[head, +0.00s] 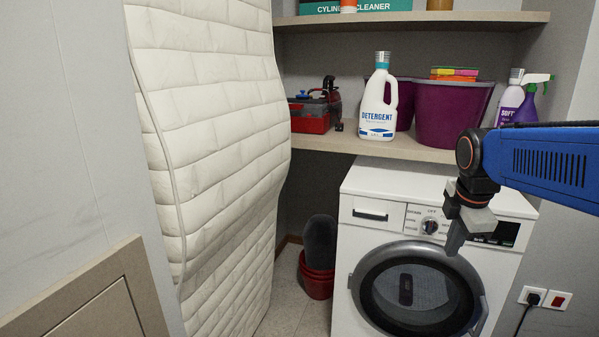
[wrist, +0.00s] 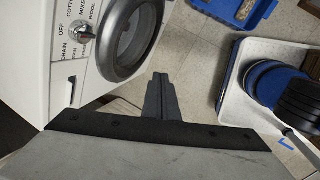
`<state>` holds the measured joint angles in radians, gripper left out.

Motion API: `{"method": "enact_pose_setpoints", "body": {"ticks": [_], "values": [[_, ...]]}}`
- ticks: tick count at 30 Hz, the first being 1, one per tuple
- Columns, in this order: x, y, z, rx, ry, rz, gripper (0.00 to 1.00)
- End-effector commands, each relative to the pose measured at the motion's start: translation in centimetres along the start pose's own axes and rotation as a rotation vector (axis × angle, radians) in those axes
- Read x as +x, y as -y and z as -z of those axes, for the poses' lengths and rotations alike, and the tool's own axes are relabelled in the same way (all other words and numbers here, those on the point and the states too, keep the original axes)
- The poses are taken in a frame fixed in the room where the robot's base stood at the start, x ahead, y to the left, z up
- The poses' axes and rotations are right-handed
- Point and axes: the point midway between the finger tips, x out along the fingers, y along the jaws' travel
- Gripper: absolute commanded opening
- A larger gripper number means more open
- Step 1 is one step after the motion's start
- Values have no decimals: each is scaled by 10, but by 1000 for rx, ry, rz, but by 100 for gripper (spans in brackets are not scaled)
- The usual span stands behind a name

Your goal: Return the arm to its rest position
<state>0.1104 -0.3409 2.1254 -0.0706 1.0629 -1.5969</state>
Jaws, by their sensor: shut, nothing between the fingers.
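My gripper (head: 457,236) hangs pointing down at the end of my blue arm, at the right in the head view. It is in front of the washing machine's upper front, near the dial and the top of the round door. In the wrist view my gripper (wrist: 161,84) shows its fingers together with nothing between them. The white washing machine (head: 385,220) stands below the shelf; its dial and part of its door show at the upper left of the wrist view (wrist: 62,60).
The shelf (head: 360,145) holds a detergent bottle (head: 378,105), a purple tub (head: 450,110) and a red toolbox (head: 309,116). A red bucket (head: 317,280) stands on the floor.

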Motion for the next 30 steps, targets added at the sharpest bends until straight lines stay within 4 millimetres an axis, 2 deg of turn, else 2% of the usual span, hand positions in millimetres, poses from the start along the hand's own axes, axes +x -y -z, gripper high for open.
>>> {"method": "enact_pose_setpoints", "body": {"ticks": [3, 11, 21, 25, 30], "values": [[-3, 32, 10, 205, -14, -19, 0], [1, 97, 30, 676, -61, -42, 0], [19, 177, 48, 1267, -138, -38, 0], [26, 196, 52, 1422, -159, -31, 0], [31, 207, 54, 1515, -172, -24, 0]]}}
